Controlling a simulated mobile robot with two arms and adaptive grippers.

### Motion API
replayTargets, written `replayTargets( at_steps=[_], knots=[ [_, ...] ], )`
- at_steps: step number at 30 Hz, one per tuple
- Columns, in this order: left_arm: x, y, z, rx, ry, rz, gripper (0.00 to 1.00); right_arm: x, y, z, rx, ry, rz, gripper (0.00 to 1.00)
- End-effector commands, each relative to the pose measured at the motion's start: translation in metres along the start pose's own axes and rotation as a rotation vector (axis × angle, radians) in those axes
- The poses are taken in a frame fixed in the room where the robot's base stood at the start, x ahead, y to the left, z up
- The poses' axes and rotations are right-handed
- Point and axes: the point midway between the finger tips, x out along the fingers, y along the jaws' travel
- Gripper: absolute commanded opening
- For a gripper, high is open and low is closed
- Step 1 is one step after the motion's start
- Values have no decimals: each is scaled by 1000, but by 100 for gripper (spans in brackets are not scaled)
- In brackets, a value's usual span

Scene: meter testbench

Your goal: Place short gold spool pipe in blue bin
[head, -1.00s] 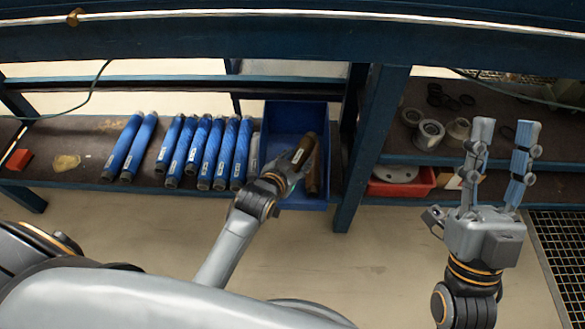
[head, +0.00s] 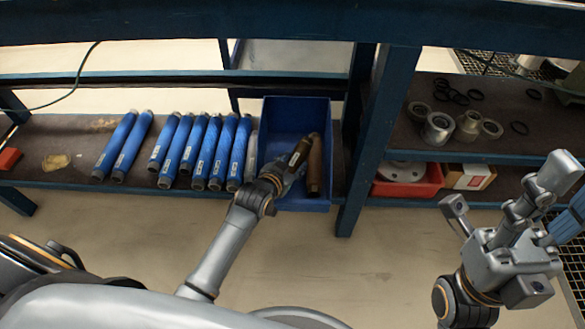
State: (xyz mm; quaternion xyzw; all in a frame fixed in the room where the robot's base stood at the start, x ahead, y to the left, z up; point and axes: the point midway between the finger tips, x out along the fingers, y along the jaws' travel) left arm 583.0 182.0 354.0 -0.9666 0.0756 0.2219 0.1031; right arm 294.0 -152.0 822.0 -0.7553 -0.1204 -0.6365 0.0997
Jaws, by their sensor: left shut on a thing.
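The blue bin (head: 283,116) stands on the lower shelf at the middle of the head view.
Several blue pipes (head: 211,150) lie in a row left of the bin. A blue shelf post (head: 367,140) stands right of it. Further right are a red tray (head: 408,188), metal flanges (head: 437,129) and black rings. A blue beam (head: 300,22) runs across above.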

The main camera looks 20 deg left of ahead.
Motion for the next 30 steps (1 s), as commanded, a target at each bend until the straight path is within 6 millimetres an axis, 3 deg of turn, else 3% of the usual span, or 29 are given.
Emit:
replayTargets(
  at_steps=[6,7,10,22,24,27,30],
  knots=[
    [0,2,0,-1,0,3,0,2,0,0,0,3,-2,40],
    [1,2,3,-1,-6,4,48,1,0,1,0,3,-2,40],
    [0,2,3,-1,-6,4,67,1,0,0,0,3,-2,40],
    [-6,1,2,-1,-4,2,67,6,0,-1,0,7,-2,40],
    [-15,1,0,-1,-4,2,67,10,0,-3,0,10,-2,40],
    [-34,1,-1,-1,-6,3,67,1,0,-3,5,-46,16,40],
    [-59,1,-2,0,-6,3,67,15,0,-6,4,-39,15,40]
  ],
)
